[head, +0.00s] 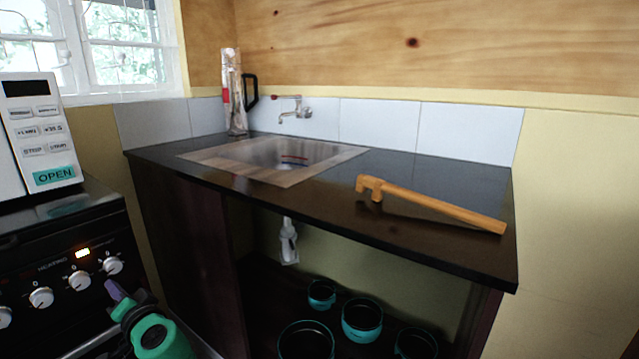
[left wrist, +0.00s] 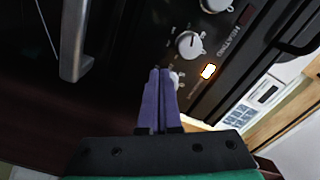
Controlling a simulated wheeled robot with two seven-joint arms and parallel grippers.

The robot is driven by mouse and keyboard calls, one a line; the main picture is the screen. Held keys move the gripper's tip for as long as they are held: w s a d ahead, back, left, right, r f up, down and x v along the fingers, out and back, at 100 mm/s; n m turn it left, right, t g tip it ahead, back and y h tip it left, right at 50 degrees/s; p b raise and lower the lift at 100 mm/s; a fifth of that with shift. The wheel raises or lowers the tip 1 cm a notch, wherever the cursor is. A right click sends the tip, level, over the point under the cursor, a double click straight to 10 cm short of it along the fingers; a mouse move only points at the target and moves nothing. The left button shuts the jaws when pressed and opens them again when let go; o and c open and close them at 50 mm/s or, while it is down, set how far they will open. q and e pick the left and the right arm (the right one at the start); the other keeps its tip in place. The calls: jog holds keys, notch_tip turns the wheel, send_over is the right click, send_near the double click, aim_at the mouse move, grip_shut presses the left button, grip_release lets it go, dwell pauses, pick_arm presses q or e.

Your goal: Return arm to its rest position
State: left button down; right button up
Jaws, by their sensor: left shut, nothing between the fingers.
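My left gripper (head: 114,291) is at the lower left of the head view, in front of the black stove (head: 60,265). Its purple fingers are closed together and empty in the left wrist view (left wrist: 158,75). There the fingertips overlap one of the stove's white knobs (left wrist: 189,43) in the picture; whether they touch it I cannot tell. The green and black wrist of my left arm shows at the bottom of the head view. My right gripper is in neither view.
A dark counter (head: 430,170) holds a sink (head: 285,152), a wooden hammer-like tool (head: 440,205) and a clear jug-like container (head: 234,95). Teal pots (head: 362,318) stand on the shelf below. A white microwave (head: 35,130) sits above the stove. The counter's front middle is clear.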

pick_arm(q)
jog(key=shift+v, duration=1.95)
